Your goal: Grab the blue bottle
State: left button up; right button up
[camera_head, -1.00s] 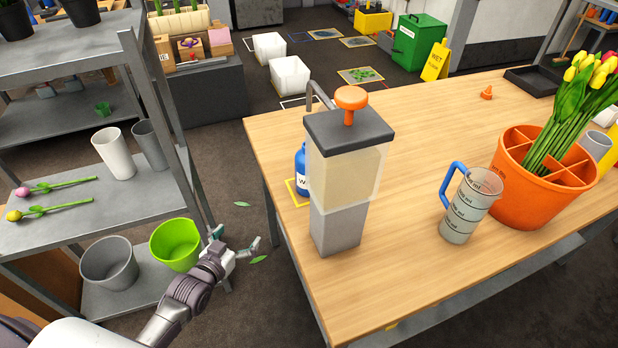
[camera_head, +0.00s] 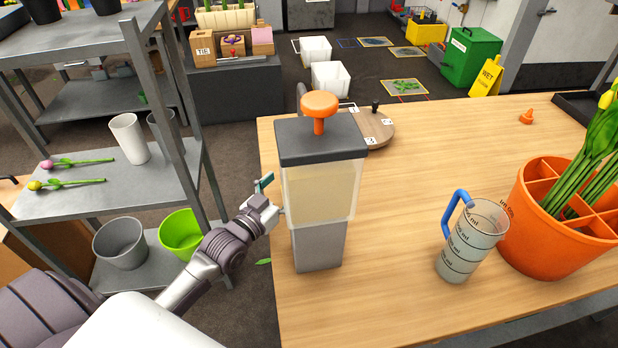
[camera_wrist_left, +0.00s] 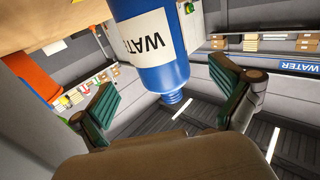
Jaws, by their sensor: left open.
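The blue bottle (camera_wrist_left: 160,72) with a white WATER label shows large in the left wrist view, neck pointing down in that picture, between the two spread fingers of my left gripper (camera_wrist_left: 168,100). The fingers appear apart from it. In the head view the bottle is hidden behind the tall dispenser (camera_head: 319,246). My left gripper (camera_head: 270,196) is at the table's left edge, beside the dispenser, its far finger partly hidden. My right gripper is not in view.
The dispenser has a black lid and orange knob. A round wooden board (camera_head: 378,128) lies behind it. A measuring jug (camera_head: 468,248) and an orange planter with tulips (camera_head: 545,250) stand to the right on the table (camera_head: 400,300). A metal shelf (camera_head: 75,205) stands left.

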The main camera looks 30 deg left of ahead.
pick_arm(q)
jog(key=w, duration=0.6)
jog(key=shift+d+p, duration=0.35)
jog(key=c, duration=1.5)
jog(key=shift+r, duration=0.15)
jog(key=shift+r, duration=0.15)
jog(key=shift+c, duration=0.2)
